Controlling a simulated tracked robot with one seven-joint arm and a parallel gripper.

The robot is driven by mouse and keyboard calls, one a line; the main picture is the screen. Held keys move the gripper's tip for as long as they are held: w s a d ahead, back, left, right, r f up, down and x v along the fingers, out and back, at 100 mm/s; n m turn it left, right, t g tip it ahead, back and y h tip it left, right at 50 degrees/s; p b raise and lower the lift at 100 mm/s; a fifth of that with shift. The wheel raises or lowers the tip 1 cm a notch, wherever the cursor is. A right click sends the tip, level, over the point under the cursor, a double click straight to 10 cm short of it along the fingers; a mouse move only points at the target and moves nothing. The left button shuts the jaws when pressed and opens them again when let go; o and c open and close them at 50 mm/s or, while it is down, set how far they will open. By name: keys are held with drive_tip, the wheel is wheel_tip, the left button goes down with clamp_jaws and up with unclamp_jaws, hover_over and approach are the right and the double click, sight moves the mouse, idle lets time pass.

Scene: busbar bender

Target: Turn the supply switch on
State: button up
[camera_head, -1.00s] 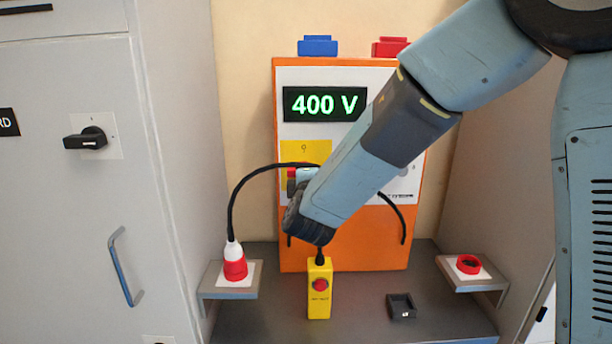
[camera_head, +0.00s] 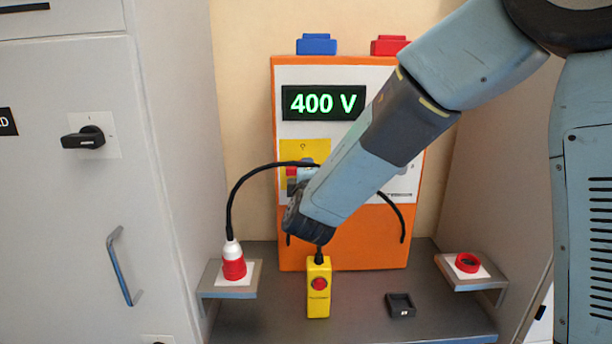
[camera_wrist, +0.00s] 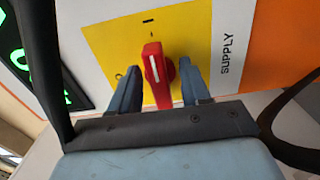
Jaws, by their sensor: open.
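The supply switch is a red handle (camera_wrist: 157,78) on a yellow plate (camera_wrist: 100,50) marked SUPPLY. Its white line points up towards the I mark, and the O mark is to its left. My gripper (camera_wrist: 160,72) is open, with one finger on each side of the handle and a visible gap to both. In the head view my wrist hides most of the switch; the yellow plate (camera_head: 305,148) shows above it. The orange-framed unit (camera_head: 345,240) carries a lit display (camera_head: 323,103) reading 400 V.
A black cable loops from a red-and-white plug (camera_head: 234,263) on the left shelf. A yellow box with a red button (camera_head: 318,290) stands in front of the unit. A red ring (camera_head: 467,263) lies on the right shelf. A grey cabinet (camera_head: 60,220) stands left.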

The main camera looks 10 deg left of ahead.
drive_tip(key=v, duration=1.3)
drive_tip(key=shift+s+d, duration=0.15)
drive_tip(key=shift+s, duration=0.2)
